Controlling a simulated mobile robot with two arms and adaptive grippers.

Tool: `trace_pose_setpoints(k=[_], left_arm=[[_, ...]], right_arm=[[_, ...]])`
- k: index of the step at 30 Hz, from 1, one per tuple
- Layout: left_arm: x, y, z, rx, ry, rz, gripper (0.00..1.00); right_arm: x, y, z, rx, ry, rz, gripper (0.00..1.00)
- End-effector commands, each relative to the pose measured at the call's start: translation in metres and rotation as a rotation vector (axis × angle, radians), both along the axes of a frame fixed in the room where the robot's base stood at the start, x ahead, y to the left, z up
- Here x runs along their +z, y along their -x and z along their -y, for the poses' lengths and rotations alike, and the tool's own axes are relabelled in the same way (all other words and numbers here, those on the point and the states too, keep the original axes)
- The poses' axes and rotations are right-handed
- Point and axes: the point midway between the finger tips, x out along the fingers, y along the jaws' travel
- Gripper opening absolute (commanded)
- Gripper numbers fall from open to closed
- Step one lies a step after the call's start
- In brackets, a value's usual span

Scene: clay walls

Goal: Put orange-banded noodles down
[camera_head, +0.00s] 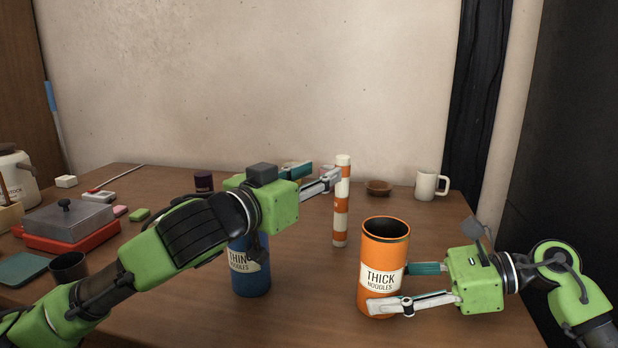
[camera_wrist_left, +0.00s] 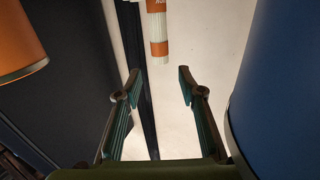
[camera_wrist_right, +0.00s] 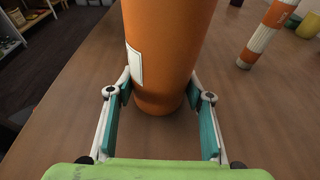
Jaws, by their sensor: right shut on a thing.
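The orange-banded noodles (camera_head: 341,210), a slim white bundle with orange bands, stand upright on the table between the two canisters. They also show in the right wrist view (camera_wrist_right: 264,36) and at the top of the left wrist view (camera_wrist_left: 158,30). My left gripper (camera_head: 334,178) is open beside their upper part; its fingers (camera_wrist_left: 158,78) are spread, with nothing gripped between them. My right gripper (camera_head: 391,286) is shut on the orange thick noodles canister (camera_head: 376,245), fingers on either side of its lower part. The canister is upright at the table.
A blue thin noodles canister (camera_head: 250,275) stands partly behind my left arm. A white mug (camera_head: 428,186) and brown bowl (camera_head: 379,187) are at the back right. A red dish with grey lid (camera_head: 68,223) and several small items fill the left side.

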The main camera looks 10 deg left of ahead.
Motion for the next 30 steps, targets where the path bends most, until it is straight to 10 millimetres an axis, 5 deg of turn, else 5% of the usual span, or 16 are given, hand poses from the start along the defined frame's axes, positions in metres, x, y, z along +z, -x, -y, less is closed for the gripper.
trace_pose_setpoints(k=[11,21,30], left_arm=[[0.005,0.027,0.004,-0.033,-0.096,0.042,0.41],[0.019,0.052,0.046,-0.147,-0.644,0.317,0.41],[0.019,0.051,0.046,-0.136,-1.209,0.600,0.41]], right_arm=[[0.000,0.000,0.000,0.001,0.000,0.000,0.35],[0.000,0.000,0.000,0.000,0.000,0.000,0.35],[0.000,0.000,0.000,0.000,0.000,0.000,0.35]])
